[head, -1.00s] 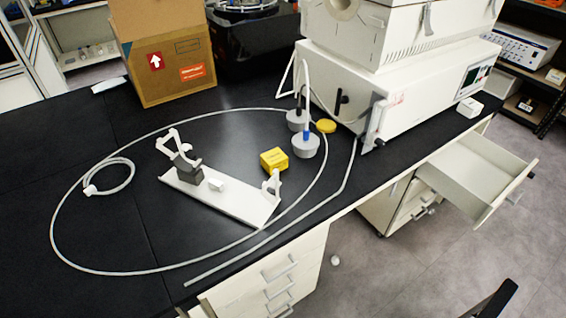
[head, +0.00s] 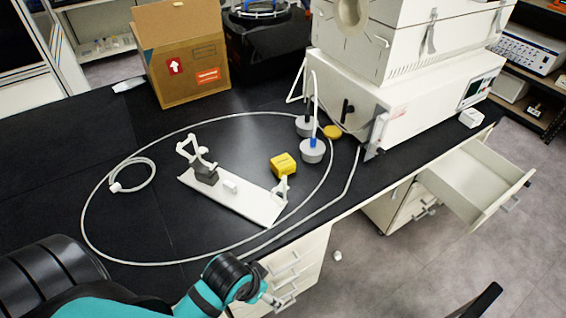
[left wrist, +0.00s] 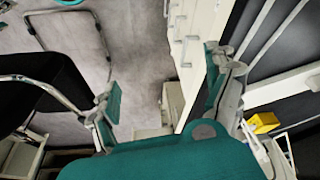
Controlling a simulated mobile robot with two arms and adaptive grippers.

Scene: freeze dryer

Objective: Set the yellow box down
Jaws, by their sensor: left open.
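The yellow box (head: 283,166) rests on the black bench top, just behind the right end of a white plate (head: 240,201). It also shows at the right edge of the left wrist view (left wrist: 263,123). My left gripper (left wrist: 165,95) is open, with nothing between its two teal-padded fingers. In the head view my left arm comes in at the bottom left, and its small gripper (head: 270,298) is beyond the bench's front edge, well apart from the box. My right gripper is not in view.
A pale hose (head: 84,228) loops around the plate and box. Two grey-capped vessels (head: 312,152) and a yellow lid (head: 332,132) stand right of the box, near the white machine (head: 400,125). An open drawer (head: 470,180) juts out at right.

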